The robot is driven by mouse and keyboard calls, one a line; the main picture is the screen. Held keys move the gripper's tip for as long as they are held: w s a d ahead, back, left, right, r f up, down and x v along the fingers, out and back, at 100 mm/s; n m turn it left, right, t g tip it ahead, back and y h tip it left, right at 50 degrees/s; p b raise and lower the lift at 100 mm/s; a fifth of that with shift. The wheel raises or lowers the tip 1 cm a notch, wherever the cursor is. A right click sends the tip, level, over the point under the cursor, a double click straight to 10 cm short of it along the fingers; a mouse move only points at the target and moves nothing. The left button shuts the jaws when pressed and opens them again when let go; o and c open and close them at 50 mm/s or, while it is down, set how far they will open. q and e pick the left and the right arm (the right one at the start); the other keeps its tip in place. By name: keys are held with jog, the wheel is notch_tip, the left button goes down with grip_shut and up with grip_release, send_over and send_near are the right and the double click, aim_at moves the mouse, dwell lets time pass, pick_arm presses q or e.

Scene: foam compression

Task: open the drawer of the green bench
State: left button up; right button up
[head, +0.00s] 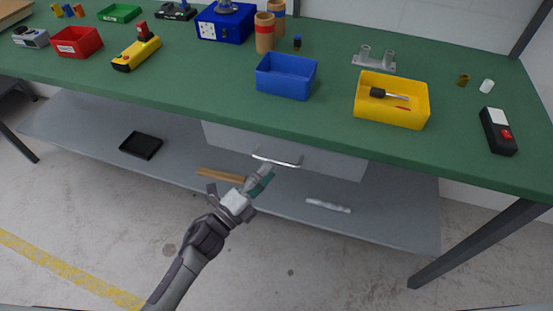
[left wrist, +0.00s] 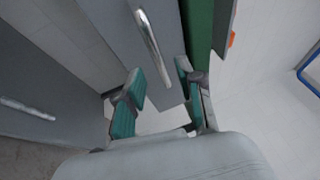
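The green bench (head: 205,95) spans the head view. Its grey drawer (head: 333,160) hangs under the top's front edge, and a silver bar handle (head: 277,162) runs across its front. The drawer front looks shut under the top. My left gripper (head: 264,178) is just below and in front of the handle, apart from it as far as I can tell. In the left wrist view, its two teal-padded fingers (left wrist: 160,76) are spread and empty. The handle (left wrist: 152,45) lies beyond the fingertips, on the drawer front (left wrist: 128,55). My right gripper is not in view.
A blue bin (head: 287,76) and a yellow bin (head: 391,101) stand on the top above the drawer. A grey lower shelf (head: 95,125) holds a black tray (head: 140,145), a wooden handle (head: 221,175) and a metal tool (head: 328,206). Floor in front is clear.

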aim_at(276, 161)
pick_arm(q)
jog(key=shift+x, duration=2.35)
jog(key=shift+a, duration=0.1)
jog(key=shift+f, duration=0.1)
grip_shut()
